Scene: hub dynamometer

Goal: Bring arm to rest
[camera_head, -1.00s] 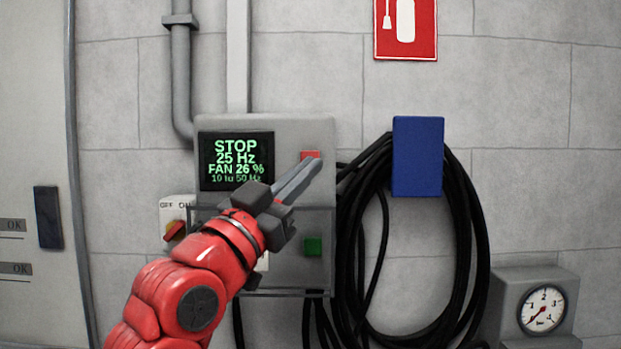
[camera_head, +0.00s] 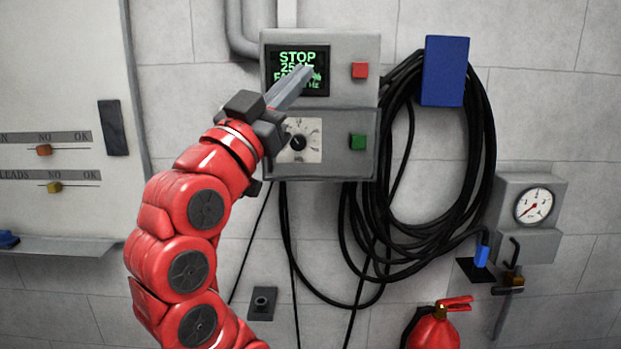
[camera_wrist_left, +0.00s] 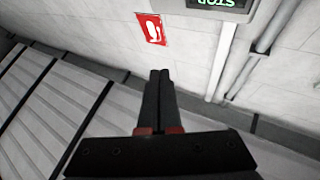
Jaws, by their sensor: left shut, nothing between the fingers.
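My left gripper (camera_head: 291,90) is shut and empty. In the head view it points up and right, its fingers in front of the lower part of the display (camera_head: 299,70). The display reads STOP and its lower lines are partly covered. The control box (camera_head: 340,108) has a red button (camera_head: 359,70), a green button (camera_head: 358,142) and a dial (camera_head: 298,141). The fingers are clear of the red button. In the left wrist view the shut fingers (camera_wrist_left: 160,75) show with nothing between them. My right gripper is not in view.
Black cable coils (camera_head: 400,200) hang under a blue holder (camera_head: 444,71) right of the box. A pressure gauge (camera_head: 534,207) and a red extinguisher (camera_head: 434,328) are at lower right. A panel with sliders (camera_head: 45,150) is at left.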

